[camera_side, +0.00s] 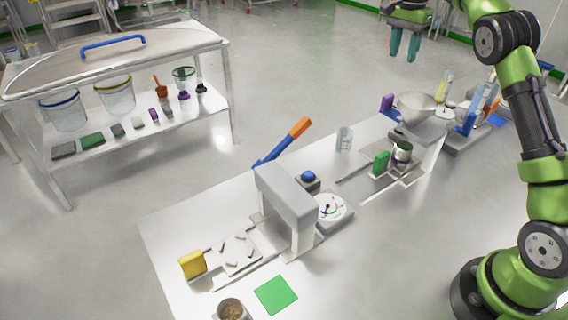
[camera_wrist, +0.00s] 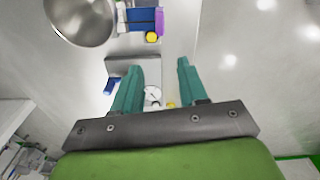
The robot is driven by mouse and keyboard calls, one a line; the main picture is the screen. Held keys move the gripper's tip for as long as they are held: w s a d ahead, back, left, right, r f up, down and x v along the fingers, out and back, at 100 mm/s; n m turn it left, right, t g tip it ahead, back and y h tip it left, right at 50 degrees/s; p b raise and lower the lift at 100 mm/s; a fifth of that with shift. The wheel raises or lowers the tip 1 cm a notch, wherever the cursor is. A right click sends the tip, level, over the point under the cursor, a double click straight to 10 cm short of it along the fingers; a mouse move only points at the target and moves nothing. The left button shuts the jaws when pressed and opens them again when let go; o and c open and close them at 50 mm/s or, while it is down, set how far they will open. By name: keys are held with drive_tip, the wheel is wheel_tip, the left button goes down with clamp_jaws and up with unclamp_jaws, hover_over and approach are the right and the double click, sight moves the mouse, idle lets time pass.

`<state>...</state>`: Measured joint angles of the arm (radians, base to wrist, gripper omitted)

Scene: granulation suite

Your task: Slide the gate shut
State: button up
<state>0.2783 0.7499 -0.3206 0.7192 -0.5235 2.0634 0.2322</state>
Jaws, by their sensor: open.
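My gripper (camera_side: 404,58) hangs open and empty in the air beyond the far side of the bench in the side view. Its two teal fingers stand apart in the wrist view (camera_wrist: 160,64), with nothing between them. I cannot tell for sure which part is the gate. Upright coloured tabs stand at sliding plates on the bench: a yellow tab (camera_side: 193,264) at the near end, a green tab (camera_side: 381,162) by a small cup between rails, and a purple tab (camera_side: 387,103) beside the steel bowl (camera_side: 416,108). The bowl (camera_wrist: 82,18) also shows in the wrist view.
A grey press-like frame (camera_side: 285,205) with an orange-ended blue lever (camera_side: 284,142) stands mid-bench, beside a white dial (camera_side: 331,208). A clear beaker (camera_side: 344,139) and a green mat (camera_side: 276,295) are on the bench. A steel rack (camera_side: 220,90) stands left. Floor between is clear.

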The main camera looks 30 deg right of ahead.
sight(389, 95)
drive_tip(key=shift+m+y, duration=0.3)
drive_tip(key=shift+m, duration=0.5)
drive_tip(key=f, duration=0.4)
drive_tip(key=a+f, duration=0.1)
drive_tip(key=f, duration=0.4)
drive_tip(key=a+f, duration=0.1)
drive_tip(key=f, duration=0.4)
drive_tip(key=shift+f, duration=0.1)
clamp_jaws()
